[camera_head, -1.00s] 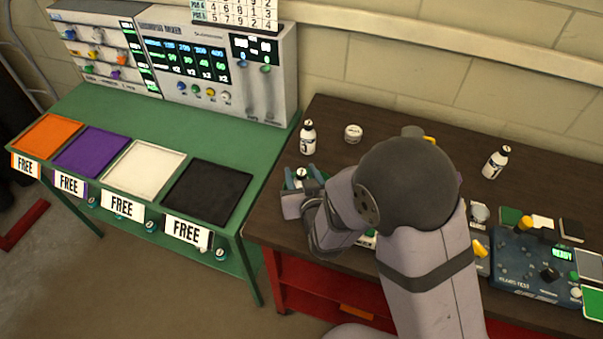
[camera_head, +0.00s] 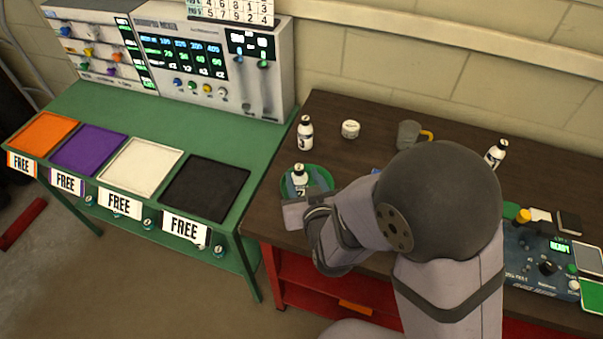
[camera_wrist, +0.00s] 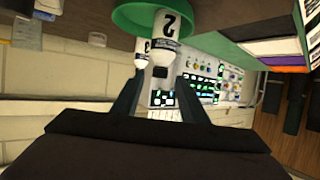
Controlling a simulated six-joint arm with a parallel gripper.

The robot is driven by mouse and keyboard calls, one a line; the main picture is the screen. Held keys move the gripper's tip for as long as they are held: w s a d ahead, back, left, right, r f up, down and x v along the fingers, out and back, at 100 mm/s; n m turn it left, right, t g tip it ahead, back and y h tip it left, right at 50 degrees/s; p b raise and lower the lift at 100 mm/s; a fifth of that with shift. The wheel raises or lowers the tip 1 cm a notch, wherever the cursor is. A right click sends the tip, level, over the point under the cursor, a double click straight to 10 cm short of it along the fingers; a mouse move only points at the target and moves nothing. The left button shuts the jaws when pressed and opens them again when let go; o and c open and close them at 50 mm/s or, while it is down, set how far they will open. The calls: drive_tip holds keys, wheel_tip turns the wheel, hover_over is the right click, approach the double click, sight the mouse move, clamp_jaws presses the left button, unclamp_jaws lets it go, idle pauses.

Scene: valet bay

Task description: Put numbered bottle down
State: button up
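A white bottle with a dark cap and the number 2 (camera_head: 300,180) stands upright in a round green dish (camera_head: 324,174) at the left end of the dark table. In the wrist view the numbered bottle (camera_wrist: 168,35) appears upside down, with the green dish (camera_wrist: 128,16) behind its base. My gripper (camera_head: 306,186) is low at the dish. In the wrist view its two fingers (camera_wrist: 160,82) are spread either side of the bottle's cap end, with gaps showing. The bottle's lower part is partly hidden by my gripper in the head view.
A bottle marked 3 (camera_head: 305,134) stands close behind the dish. A white jar (camera_head: 350,129), a grey mug (camera_head: 408,135) and another bottle (camera_head: 495,154) are further right. The green bench (camera_head: 130,108) with coloured trays is left. My arm hides the table's middle.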

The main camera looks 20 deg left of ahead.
drive_tip(key=shift+p+v, duration=1.05)
drive_tip(key=shift+p, duration=1.3)
drive_tip(key=shift+r, duration=0.1)
drive_tip(key=d+m+g+h, duration=0.1)
drive_tip(key=d, duration=0.3)
drive_tip(key=w+d+f+m+g+h, duration=0.1)
drive_tip(key=d+g+h, duration=0.1)
drive_tip(key=d, duration=0.3)
drive_tip(key=d+f+m+g+h, duration=0.1)
drive_tip(key=d, duration=0.4)
drive_tip(key=shift+w+g, duration=0.2)
drive_tip(key=shift+g, duration=0.2)
drive_tip(key=s+d+r+m+g+h, duration=0.3)
drive_tip(key=s+d+g, duration=0.3)
drive_tip(key=s+d, duration=0.7)
drive_tip(key=d+r, duration=0.1)
drive_tip(key=d, duration=0.2)
drive_tip(key=shift+s+g, duration=0.25)
drive_tip(key=shift+g, duration=0.15)
